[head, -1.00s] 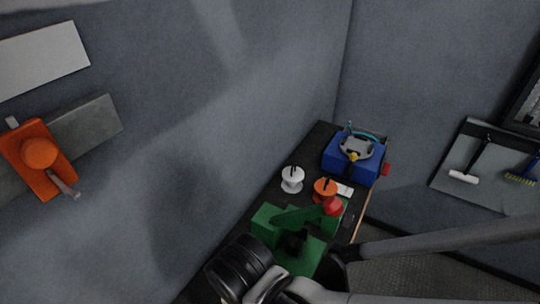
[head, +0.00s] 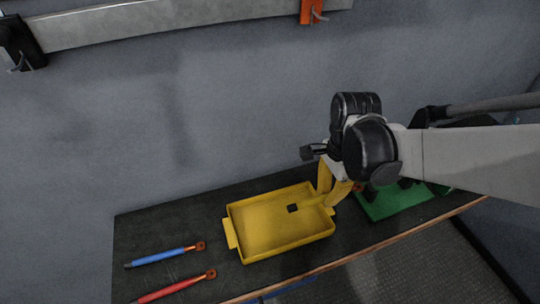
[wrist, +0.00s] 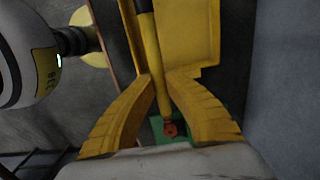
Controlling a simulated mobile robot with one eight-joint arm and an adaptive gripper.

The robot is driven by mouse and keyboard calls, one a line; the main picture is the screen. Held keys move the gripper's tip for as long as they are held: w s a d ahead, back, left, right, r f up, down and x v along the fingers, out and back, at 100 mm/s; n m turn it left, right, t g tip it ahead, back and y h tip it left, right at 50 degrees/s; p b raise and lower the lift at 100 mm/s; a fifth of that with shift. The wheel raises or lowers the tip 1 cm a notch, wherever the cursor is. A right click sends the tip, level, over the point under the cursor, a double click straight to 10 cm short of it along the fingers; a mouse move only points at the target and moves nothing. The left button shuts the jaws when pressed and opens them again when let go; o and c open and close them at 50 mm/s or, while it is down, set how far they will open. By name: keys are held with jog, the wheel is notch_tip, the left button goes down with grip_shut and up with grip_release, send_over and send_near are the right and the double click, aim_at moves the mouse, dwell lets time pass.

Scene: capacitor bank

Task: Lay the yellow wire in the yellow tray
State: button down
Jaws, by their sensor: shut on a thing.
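The yellow tray (head: 240,228) lies on the dark bench, with its open side up. My gripper (head: 328,202) reaches down at the tray's right end. Its yellow fingers are shut on the yellow wire (head: 311,203), whose black end points left over the tray's inside. In the wrist view the fingers (wrist: 160,80) close around the wire (wrist: 153,60). Its copper-coloured lug (wrist: 170,129) lies on my side of the fingers, and its black end points away over the tray (wrist: 188,35). I cannot tell whether the wire touches the tray floor.
A blue-handled wire (head: 160,257) and a red-handled one (head: 172,288) lie on the bench left of the tray. A green holder (head: 395,203) stands right of the tray, partly behind my arm. A grey wall rises behind the bench (head: 150,225). Orange and black fixtures hang above.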

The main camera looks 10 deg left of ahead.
jog(key=b, duration=0.3)
send_over(279, 222)
notch_tip(279, 222, down, 7)
jog(key=shift+f, duration=0.1)
jog(key=shift+f+b, duration=1)
jog(key=shift+f, duration=0.9)
jog(key=shift+d, duration=0.1)
jog(key=shift+f, duration=0.2)
jog(key=c, duration=1.5)
grip_release()
jog(key=shift+c, duration=0.2)
